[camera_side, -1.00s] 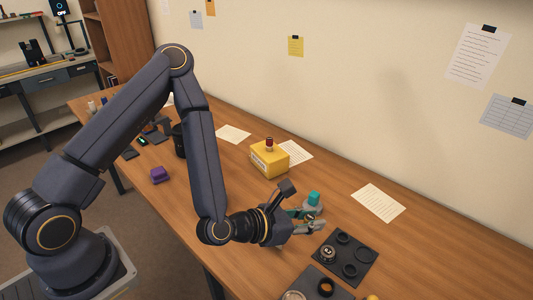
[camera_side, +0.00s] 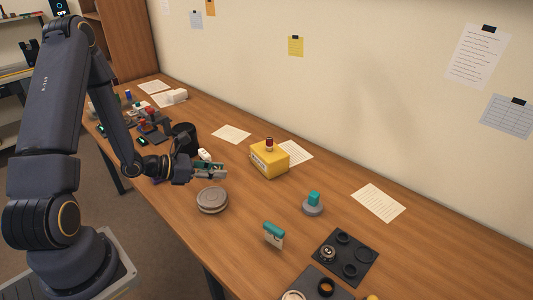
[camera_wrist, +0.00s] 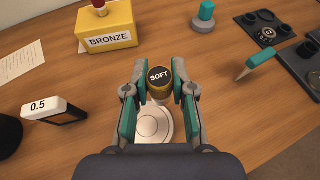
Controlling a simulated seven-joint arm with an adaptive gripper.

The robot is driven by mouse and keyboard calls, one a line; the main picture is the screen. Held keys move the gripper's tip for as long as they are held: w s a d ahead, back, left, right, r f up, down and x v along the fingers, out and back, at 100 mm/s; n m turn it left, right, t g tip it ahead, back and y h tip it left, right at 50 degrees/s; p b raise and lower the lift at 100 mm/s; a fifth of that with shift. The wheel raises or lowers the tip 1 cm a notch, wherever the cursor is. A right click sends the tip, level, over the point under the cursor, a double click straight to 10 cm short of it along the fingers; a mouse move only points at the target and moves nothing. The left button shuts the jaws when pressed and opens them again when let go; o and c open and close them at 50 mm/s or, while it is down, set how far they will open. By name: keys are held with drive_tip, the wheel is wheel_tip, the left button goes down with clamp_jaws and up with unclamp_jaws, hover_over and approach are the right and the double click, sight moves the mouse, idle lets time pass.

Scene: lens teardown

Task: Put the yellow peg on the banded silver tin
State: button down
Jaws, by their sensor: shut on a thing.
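My gripper (camera_wrist: 159,88) is shut on a short cylinder (camera_wrist: 159,77) with a black top marked SOFT and a dull gold-yellow side. It holds this cylinder upright between its fingertips. In the side view my gripper (camera_side: 210,171) is above the table, and the held cylinder is hard to make out. A round silver tin (camera_side: 212,201) with a darker band stands on the table in front of my gripper. In the wrist view the tin (camera_wrist: 152,124) lies below the fingers and is partly hidden by them. A small yellow thing (camera_side: 372,297) is cut off by the side view's bottom edge.
A yellow box marked BRONZE (camera_side: 269,160) stands behind my gripper. A block marked 0.5 (camera_wrist: 52,110) is to the left.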

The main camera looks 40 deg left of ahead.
sight(212, 196)
drive_tip(key=shift+n+t+y, duration=0.3)
drive_tip(key=shift+n+y, duration=0.2)
drive_tip(key=a+f, duration=0.1)
drive_tip(key=f, duration=0.1)
drive_tip(key=a+f, duration=0.1)
drive_tip(key=f, duration=0.2)
drive_tip(key=a+f, duration=0.1)
drive_tip(key=f, duration=0.1)
drive_tip(key=shift+s+a+f, duration=0.15)
drive_tip(key=shift+s+f, duration=0.2)
drive_tip(key=shift+f, duration=0.15)
drive_tip(key=c, duration=1)
unclamp_jaws()
drive_tip(key=shift+o, duration=0.2)
